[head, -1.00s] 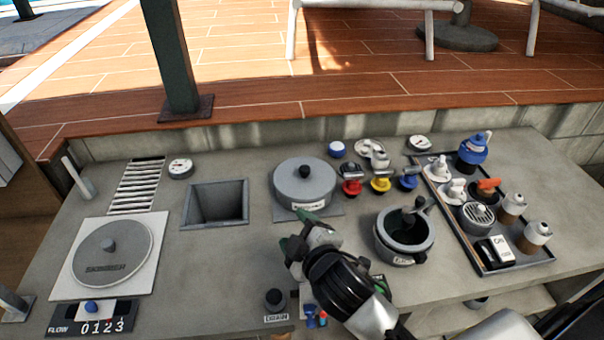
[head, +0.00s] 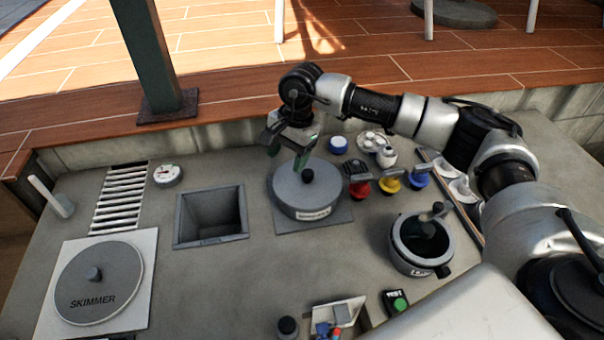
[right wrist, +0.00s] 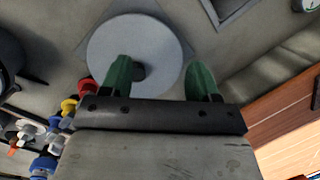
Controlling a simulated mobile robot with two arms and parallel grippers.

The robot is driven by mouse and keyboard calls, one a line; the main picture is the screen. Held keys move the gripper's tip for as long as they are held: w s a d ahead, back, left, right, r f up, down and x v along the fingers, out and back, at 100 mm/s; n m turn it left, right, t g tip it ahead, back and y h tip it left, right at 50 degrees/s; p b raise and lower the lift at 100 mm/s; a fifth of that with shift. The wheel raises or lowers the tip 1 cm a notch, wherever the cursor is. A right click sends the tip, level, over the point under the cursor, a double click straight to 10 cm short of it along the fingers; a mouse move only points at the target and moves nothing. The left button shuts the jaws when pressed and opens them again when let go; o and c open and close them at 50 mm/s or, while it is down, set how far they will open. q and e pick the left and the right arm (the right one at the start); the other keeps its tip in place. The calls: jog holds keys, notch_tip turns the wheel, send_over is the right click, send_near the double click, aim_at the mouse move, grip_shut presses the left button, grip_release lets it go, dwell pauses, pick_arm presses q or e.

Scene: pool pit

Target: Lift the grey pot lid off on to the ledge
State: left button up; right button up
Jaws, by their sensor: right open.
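The grey pot lid (head: 290,190) is a round grey disc with a small black knob (head: 308,175), on a pot with a white label in front. It sits on a square plate in the counter. My right gripper (head: 289,154) is open and empty, over the back of the lid, with its green fingers pointing down. In the right wrist view the lid (right wrist: 165,50) lies beyond the fingers (right wrist: 160,80). The knob (right wrist: 139,72) shows beside the left finger, partly hidden by it. My left gripper is not in view.
Left of the pot is a square open pit (head: 212,215). Right are red, yellow and blue valves (head: 390,181) and a round grey pot (head: 420,245). A low concrete wall (head: 85,150) runs behind, below the wooden deck (head: 230,95). A dark post (head: 147,50) stands at the back left.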

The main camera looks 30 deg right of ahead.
jog(key=h, duration=0.2)
send_near(308, 172)
jog(key=shift+w+a+f, duration=0.1)
jog(key=shift+w+a, duration=0.2)
jog(key=shift+w, duration=0.15)
jog(key=shift+d+f, duration=0.3)
notch_tip(308, 172, down, 4)
jog(key=shift+f+p, duration=0.2)
jog(key=shift+p, duration=0.6)
jog(key=f+p, duration=0.1)
jog(key=f, duration=0.1)
jog(key=s+f+p, duration=0.1)
jog(key=f, duration=0.1)
jog(key=shift+a+f+p, duration=0.2)
jog(key=shift+f+p, duration=0.15)
jog(key=shift+f, duration=0.05)
jog(key=shift+w+f, duration=0.1)
jog(key=shift+f, duration=0.25)
jog(key=c, duration=1.1)
